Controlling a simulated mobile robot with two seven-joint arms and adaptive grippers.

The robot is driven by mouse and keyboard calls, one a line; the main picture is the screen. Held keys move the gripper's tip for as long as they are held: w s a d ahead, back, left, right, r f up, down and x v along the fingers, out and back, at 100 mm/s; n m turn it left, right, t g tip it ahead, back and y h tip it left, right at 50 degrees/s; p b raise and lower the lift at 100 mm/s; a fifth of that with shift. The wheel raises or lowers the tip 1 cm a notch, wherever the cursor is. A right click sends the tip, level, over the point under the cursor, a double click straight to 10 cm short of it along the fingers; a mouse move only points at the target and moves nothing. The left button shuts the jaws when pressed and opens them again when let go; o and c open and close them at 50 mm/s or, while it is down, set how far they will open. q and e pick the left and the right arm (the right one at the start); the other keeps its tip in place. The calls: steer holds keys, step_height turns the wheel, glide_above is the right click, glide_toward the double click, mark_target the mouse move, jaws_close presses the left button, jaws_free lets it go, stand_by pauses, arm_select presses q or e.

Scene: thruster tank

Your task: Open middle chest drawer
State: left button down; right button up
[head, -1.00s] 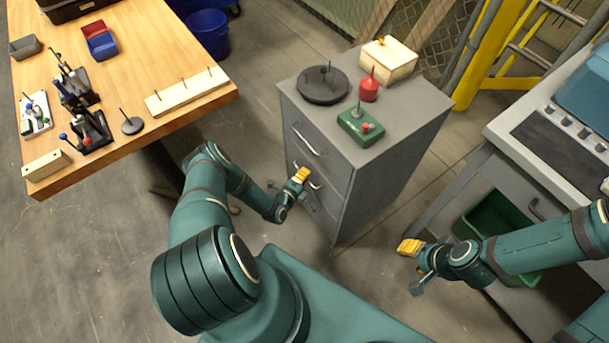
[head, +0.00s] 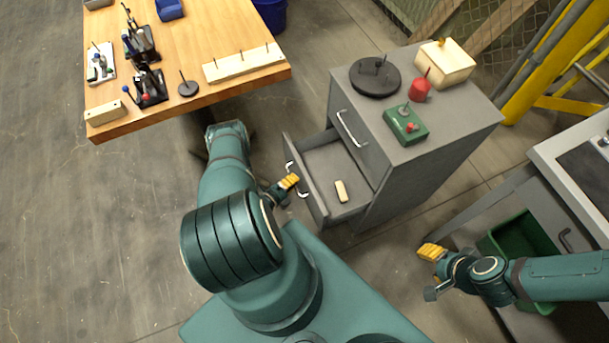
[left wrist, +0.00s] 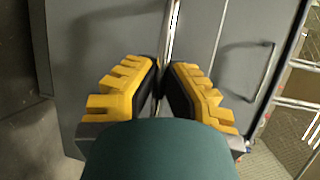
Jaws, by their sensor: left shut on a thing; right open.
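The grey chest (head: 432,168) stands in the middle of the head view. Its middle drawer (head: 318,198) is pulled well out to the left, with its inside showing and a small pale block (head: 341,191) lying in it. My left gripper (head: 289,182) is at the outer face of this drawer, shut on the drawer handle (head: 303,194).
The top drawer (head: 352,130) is shut. On the chest are a black disc (head: 375,78), red item (head: 420,89), green box (head: 406,125) and cream box (head: 446,62). A wooden table (head: 220,95) stands left; a green bin (head: 520,250) is under the right bench.

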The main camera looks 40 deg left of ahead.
arm_select(q)
steer(key=shift+s+a, duration=0.25)
steer(key=shift+s, duration=0.3)
steer(key=shift+s+a, duration=0.25)
steer(key=shift+s, duration=0.25)
steer(key=c, duration=1)
jaws_free()
steer(key=s, duration=0.4)
steer(key=s+r, duration=0.1)
steer(key=s, duration=0.3)
steer(key=s+r, duration=0.1)
steer(key=s, duration=0.2)
steer(key=shift+s+r, duration=0.1)
steer(key=shift+s, duration=0.3)
